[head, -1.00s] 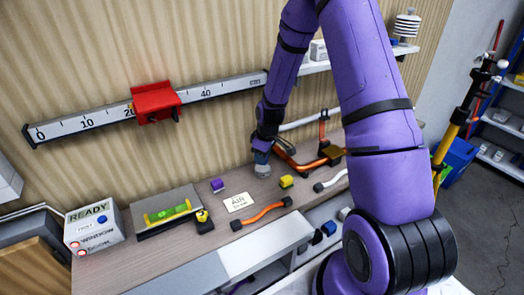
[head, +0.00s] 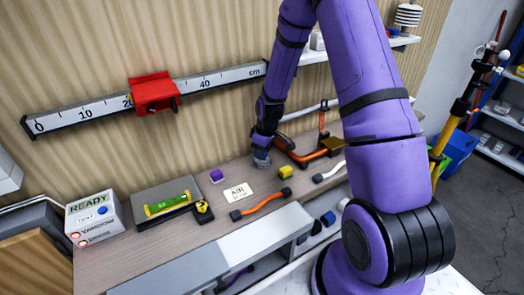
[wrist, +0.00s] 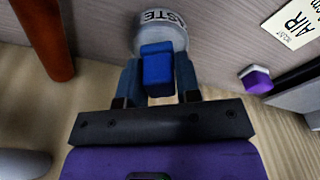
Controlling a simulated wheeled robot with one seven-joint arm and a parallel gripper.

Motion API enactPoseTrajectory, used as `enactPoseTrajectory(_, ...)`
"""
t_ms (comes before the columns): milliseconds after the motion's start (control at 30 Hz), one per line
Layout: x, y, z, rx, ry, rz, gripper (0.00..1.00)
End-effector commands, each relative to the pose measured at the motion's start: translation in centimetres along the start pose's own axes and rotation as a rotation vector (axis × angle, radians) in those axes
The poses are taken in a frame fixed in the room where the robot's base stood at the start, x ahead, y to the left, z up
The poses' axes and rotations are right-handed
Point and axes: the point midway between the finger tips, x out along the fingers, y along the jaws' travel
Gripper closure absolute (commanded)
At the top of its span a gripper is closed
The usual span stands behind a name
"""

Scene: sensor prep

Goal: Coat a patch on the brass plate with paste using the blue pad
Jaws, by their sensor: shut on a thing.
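My gripper (wrist: 157,85) is shut on the blue pad (wrist: 157,68), which sits between its fingers in the wrist view. Just beyond the pad is a grey-white pot (wrist: 160,28) with dark lettering ending in "ASTE". The pad overlaps the pot in this view; I cannot tell whether they touch. In the head view my gripper (head: 262,153) points down at the counter near the wall, and the pad cannot be made out there. A brownish-gold plate (head: 332,144), likely the brass plate, is to the right, beside orange pipework. Any paste on it is too small to tell.
Orange pipework (head: 300,155) stands close right of my gripper. A ruler rail (head: 85,114) with a red slider (head: 153,92) runs along the wall.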

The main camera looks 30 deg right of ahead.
Motion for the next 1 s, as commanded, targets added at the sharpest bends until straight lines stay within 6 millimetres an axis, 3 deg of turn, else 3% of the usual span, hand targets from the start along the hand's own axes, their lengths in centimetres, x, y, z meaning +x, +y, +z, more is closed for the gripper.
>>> enactPoseTrajectory(1000,0.65,0.01,0.09,0.0,0.0,0.0,0.88)
